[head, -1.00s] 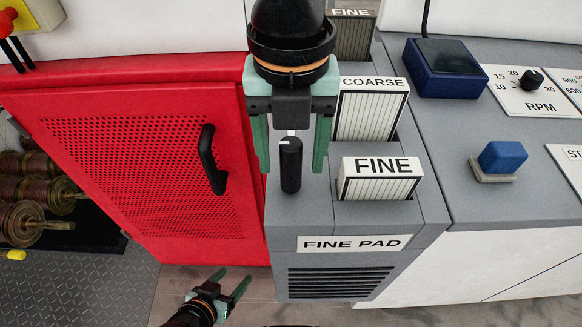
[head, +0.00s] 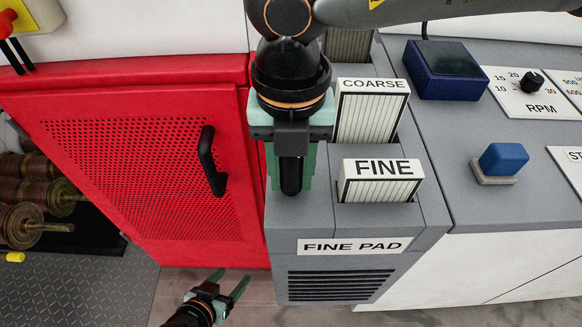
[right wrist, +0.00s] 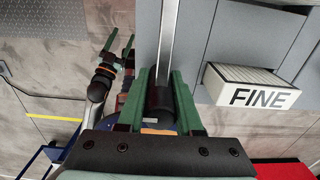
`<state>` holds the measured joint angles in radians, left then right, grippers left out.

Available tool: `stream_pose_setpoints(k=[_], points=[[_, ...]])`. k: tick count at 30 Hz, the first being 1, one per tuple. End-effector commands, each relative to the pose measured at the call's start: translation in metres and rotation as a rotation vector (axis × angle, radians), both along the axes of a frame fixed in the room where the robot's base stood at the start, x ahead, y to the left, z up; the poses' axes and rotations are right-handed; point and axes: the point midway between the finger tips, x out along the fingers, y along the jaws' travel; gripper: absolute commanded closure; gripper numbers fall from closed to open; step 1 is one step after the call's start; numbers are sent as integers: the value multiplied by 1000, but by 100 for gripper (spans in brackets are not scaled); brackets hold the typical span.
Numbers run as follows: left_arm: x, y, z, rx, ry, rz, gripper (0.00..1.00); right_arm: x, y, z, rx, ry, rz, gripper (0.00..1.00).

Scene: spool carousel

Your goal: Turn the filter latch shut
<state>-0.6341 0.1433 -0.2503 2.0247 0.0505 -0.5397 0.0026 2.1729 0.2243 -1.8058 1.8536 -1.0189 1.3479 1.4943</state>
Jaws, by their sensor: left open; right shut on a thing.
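The filter latch (head: 291,178) is a black upright knob on the grey housing, left of the front FINE filter (head: 381,190). My right gripper (head: 290,176) comes down from above with its green fingers shut on the knob. In the right wrist view the black knob (right wrist: 158,98) sits between the fingers (right wrist: 160,105), and a pale metal strip (right wrist: 169,35) runs up from it. The latch's base is partly hidden by the gripper in the head view. My left gripper (head: 232,286) is open and empty, low over the floor in front of the red door.
The COARSE filter (head: 370,112) stands behind the front FINE one. The red perforated door (head: 140,180) with a black handle (head: 209,160) is to the left. Spools (head: 35,215) sit at far left.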

Motion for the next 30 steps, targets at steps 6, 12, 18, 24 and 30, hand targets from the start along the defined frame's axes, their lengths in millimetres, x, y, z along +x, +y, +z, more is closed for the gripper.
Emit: stream_pose_setpoints(k=[6, 12, 18, 24, 30], points=[[0, 0, 0, 1, 0, -1, 33, 0, 0, 0, 0, 0, 0, 100], [0, 0, 0, 0, 0, -1, 33, 0, 0, 0, 0, 0, 0, 100], [0, 0, -1, 1, 2, -2, 33, 0, 0, 0, 0, 0, 0, 100], [-1, 0, -1, 1, 2, -2, 33, 0, 0, 0, 0, 0, -1, 100], [-1, 0, -1, 1, 3, -2, 33, 0, 0, 0, 0, 0, -1, 100]])
